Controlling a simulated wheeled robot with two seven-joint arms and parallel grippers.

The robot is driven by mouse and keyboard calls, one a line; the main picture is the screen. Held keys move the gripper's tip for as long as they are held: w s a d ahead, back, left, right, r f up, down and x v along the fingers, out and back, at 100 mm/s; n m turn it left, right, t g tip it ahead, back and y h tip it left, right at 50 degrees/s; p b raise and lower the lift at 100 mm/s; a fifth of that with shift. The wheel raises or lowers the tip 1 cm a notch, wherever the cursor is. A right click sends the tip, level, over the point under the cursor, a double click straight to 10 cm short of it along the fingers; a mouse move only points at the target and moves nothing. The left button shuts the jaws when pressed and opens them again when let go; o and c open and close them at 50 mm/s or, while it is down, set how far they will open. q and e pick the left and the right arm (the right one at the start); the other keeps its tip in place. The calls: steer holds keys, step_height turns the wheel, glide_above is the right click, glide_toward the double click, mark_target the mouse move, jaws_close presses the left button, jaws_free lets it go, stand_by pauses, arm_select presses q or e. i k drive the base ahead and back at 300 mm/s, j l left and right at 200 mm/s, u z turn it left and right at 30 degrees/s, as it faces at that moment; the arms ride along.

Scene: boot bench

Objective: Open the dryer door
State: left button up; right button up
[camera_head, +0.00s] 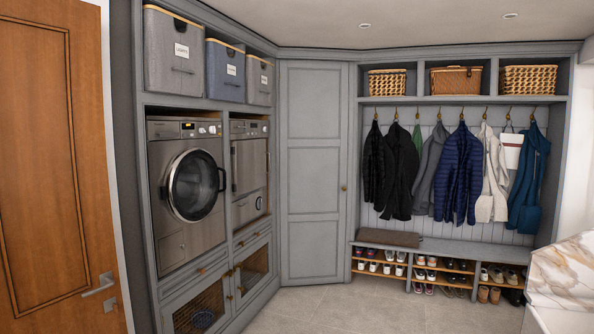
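Two steel machines stand side by side in the grey cabinet wall on the left. The nearer machine (185,250) has a round dark glass door (194,186) with a metal rim and a dark handle at its right edge; this door looks shut. The farther machine (251,212) has a flat rectangular front door (251,165) with a vertical handle at its left edge; it also looks shut. No readable label tells me which one is the dryer. Neither of my grippers shows in this view.
A wooden door (55,170) stands at far left, a marble-topped counter (565,270) at right. Coats hang over a shoe bench (450,247). The tiled floor (340,308) is clear in the middle.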

mark_target(250, 173)
steer(key=i+z, duration=0.1)
steer(key=i, duration=3.9)
steer(key=i+z, duration=0.15)
steer(key=i, duration=0.4)
steer(key=i+j+z, duration=0.2)
steer(key=i, duration=0.35)
steer(key=i+j+z, duration=0.15)
steer(key=i, duration=0.4)
